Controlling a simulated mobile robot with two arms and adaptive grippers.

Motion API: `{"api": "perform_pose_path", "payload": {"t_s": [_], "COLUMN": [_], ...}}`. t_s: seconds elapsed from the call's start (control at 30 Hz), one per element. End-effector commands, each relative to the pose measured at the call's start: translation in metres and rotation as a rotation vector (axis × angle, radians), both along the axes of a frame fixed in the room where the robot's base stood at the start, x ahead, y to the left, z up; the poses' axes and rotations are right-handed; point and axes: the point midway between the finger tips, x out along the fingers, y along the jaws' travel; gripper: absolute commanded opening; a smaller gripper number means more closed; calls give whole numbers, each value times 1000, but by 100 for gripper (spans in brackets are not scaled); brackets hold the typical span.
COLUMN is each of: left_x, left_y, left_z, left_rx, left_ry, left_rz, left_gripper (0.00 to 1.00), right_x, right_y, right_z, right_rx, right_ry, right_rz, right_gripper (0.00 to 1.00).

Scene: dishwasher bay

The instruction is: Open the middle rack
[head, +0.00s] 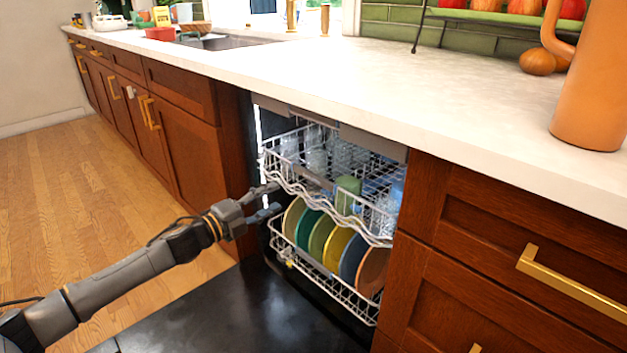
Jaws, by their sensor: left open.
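The dishwasher's middle rack (318,196) is a white wire rack with a wavy front edge, holding clear glasses and a green cup (347,194). It sticks out a little from the bay. My left gripper (277,199) is open at the left end of the rack's front, just below the wavy edge. Its fingers point right, one above the other. I cannot tell whether they touch the wire. My right gripper is not in view.
The lower rack (318,278) holds several coloured plates upright, just below the middle rack. The black dishwasher door (235,310) lies open below. Wooden cabinets (465,240) flank the bay, and a white counter (400,90) runs above. Wooden floor is free at left.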

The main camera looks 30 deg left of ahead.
Motion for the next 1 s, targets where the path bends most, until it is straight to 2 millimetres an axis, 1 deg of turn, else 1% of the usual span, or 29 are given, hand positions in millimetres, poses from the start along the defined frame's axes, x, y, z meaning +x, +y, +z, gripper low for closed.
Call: {"api": "perform_pose_path", "payload": {"t_s": [0.37,0.8,1.0], "left_x": [45,104,120], "left_y": [-15,-36,-42], "left_z": [1,1,0], "left_rx": [-1,-2,-2], "left_ry": [-4,-3,0], "left_rz": [1,1,1], "left_gripper": [45,45,45], "right_x": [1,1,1], "right_y": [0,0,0], "right_z": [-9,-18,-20], "right_rx": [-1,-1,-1], "right_ry": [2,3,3], "right_rz": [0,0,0], "right_gripper": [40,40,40]}}
